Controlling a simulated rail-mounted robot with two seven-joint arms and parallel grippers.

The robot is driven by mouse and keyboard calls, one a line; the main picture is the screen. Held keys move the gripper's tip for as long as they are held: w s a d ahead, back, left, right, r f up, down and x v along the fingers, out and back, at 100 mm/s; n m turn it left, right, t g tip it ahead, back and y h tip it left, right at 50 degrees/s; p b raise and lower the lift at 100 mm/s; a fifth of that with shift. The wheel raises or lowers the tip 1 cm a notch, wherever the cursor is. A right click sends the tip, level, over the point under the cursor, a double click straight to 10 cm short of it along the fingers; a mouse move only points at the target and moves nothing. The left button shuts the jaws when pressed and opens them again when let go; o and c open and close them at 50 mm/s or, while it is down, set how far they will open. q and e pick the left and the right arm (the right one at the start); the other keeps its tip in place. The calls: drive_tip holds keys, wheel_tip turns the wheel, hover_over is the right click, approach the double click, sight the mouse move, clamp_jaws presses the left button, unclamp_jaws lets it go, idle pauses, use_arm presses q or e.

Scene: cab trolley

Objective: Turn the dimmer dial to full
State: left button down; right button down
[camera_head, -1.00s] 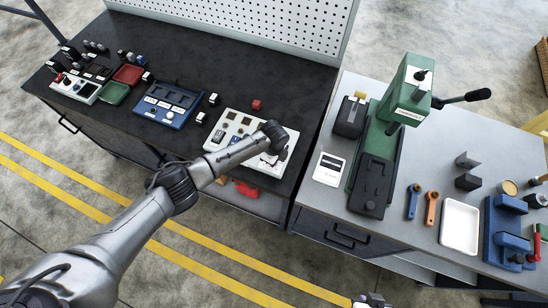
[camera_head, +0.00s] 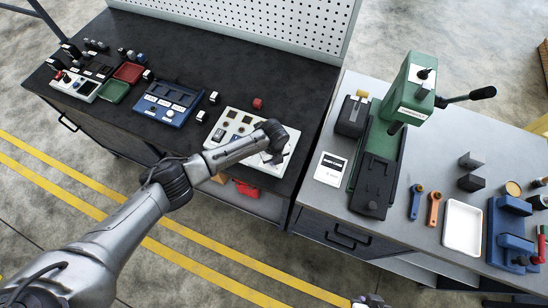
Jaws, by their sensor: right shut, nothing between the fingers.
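A white control panel (camera_head: 262,165) with several dark switches and knobs lies on the black bench top. My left arm reaches in from the left, and its wrist is over the right part of this panel. My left gripper (camera_head: 274,157) points down at the panel, mostly hidden by the wrist, so its fingers cannot be made out. The dimmer dial cannot be picked out; the arm covers part of the panel. My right gripper (camera_head: 369,301) shows only as a small piece at the bottom edge, shut and empty, far from the panel.
A blue panel (camera_head: 165,103), a red tray (camera_head: 128,73) and a green tray (camera_head: 113,92) lie further left on the bench. On the grey table at right stand a green press (camera_head: 411,90) and a white tray (camera_head: 462,226).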

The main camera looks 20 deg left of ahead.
use_arm(q)
drive_tip(key=shift+r, duration=0.1)
idle(0.3)
drive_tip(key=c, duration=1.2)
unclamp_jaws()
drive_tip(key=shift+o, duration=0.2)
wheel_tip(320, 180, up, 14)
